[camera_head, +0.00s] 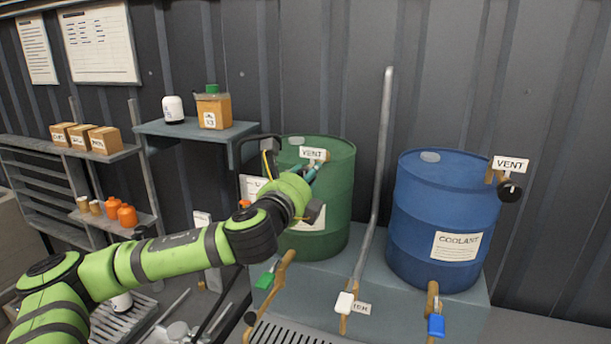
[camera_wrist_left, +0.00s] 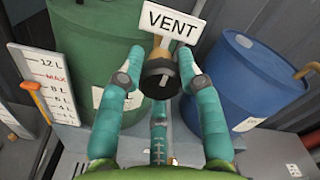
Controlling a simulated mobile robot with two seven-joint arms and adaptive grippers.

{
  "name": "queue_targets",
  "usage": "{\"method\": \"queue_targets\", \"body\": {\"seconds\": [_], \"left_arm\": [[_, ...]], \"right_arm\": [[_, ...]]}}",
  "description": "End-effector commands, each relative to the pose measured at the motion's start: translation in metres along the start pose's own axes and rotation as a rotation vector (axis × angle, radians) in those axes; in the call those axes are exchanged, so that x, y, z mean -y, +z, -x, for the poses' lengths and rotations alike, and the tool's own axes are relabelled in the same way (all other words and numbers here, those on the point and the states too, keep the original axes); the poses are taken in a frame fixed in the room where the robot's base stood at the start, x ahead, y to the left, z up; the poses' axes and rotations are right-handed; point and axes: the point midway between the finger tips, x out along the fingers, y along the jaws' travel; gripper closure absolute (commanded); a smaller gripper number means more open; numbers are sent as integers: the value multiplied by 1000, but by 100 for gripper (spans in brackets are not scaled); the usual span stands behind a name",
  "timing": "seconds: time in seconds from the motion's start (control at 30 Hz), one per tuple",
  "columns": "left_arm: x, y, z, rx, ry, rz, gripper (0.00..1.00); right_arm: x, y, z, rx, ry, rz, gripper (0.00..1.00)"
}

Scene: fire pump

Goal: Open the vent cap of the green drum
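The green drum (camera_head: 334,205) stands on a grey platform, left of the blue drum. Its vent carries a white VENT sign (camera_wrist_left: 171,21), also seen in the head view (camera_head: 313,154). Below the sign, in the left wrist view, is a round black vent cap (camera_wrist_left: 161,80) on a brass fitting. My left gripper (camera_wrist_left: 162,72) is open, with two teal fingers either side of the cap and a third below it, apart from it. Contact at the sides is hard to tell. In the head view my gripper (camera_head: 310,172) hides the cap. My right gripper is not in view.
The blue COOLANT drum (camera_head: 440,220) has its own vent and sign (camera_head: 510,165). A grey pipe (camera_head: 380,160) rises between the drums. A wall shelf (camera_head: 200,131) with an orange container (camera_head: 213,109) is left. A level scale (camera_wrist_left: 45,88) stands beside the green drum.

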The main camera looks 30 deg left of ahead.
Motion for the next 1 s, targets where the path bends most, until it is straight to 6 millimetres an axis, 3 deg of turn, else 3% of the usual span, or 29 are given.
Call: {"method": "queue_targets", "body": {"seconds": [0.47, 1.0], "left_arm": [[-1, 2, 0, 9, -2, 120, 97], [-2, 2, 0, 11, -5, 607, 97]], "right_arm": [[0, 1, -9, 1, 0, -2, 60], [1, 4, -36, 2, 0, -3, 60]]}}
